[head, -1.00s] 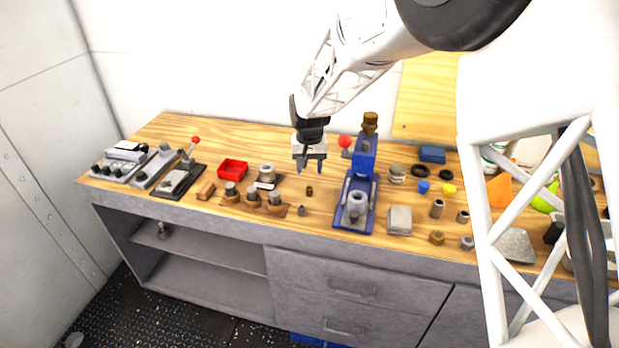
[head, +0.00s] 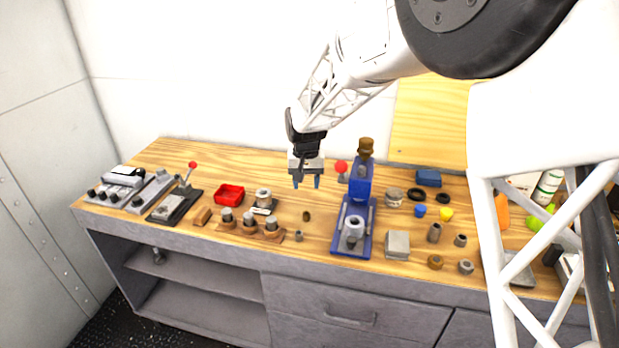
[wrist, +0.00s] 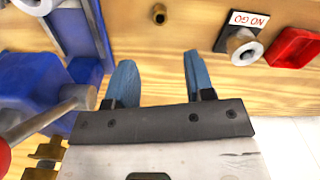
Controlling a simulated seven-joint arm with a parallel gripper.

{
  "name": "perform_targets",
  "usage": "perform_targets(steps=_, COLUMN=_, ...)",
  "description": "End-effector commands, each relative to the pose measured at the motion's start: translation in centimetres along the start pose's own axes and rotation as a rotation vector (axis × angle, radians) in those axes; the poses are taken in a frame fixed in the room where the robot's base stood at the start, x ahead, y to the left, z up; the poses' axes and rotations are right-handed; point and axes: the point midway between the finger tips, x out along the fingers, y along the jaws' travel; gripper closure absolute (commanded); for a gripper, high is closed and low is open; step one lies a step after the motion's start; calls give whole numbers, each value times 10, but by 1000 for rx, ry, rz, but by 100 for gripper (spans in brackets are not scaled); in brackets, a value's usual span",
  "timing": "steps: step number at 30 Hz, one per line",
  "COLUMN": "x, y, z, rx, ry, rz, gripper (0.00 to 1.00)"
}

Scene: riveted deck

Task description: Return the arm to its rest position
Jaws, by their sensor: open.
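My gripper (head: 306,181) is above the wooden workbench, left of the blue press. Its two blue fingers are apart with nothing between them. In the wrist view my gripper (wrist: 155,78) also shows open and empty, with bare wood beyond the fingertips. The arm reaches down from the upper right in the head view. A small brass piece (head: 306,216) stands on the bench below the gripper, and it also shows in the wrist view (wrist: 159,14).
The blue press (head: 357,190) with a red-knobbed lever stands right of the gripper. A red tray (head: 229,194), a NO GO gauge block (wrist: 240,45) and a wooden holder with cylinders (head: 250,229) lie left. Several small parts sit at right. The air above the left bench is free.

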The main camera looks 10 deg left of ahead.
Motion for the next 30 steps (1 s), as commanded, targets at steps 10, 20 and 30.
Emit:
perform_targets(steps=10, x=8, y=8, z=33, rx=32, ry=6, rz=34, gripper=51)
perform_targets(steps=20, x=15, y=33, z=98, rx=97, ry=33, rz=90, gripper=51)
perform_targets(steps=30, x=-42, y=105, z=149, rx=140, ry=65, rz=72, gripper=51)
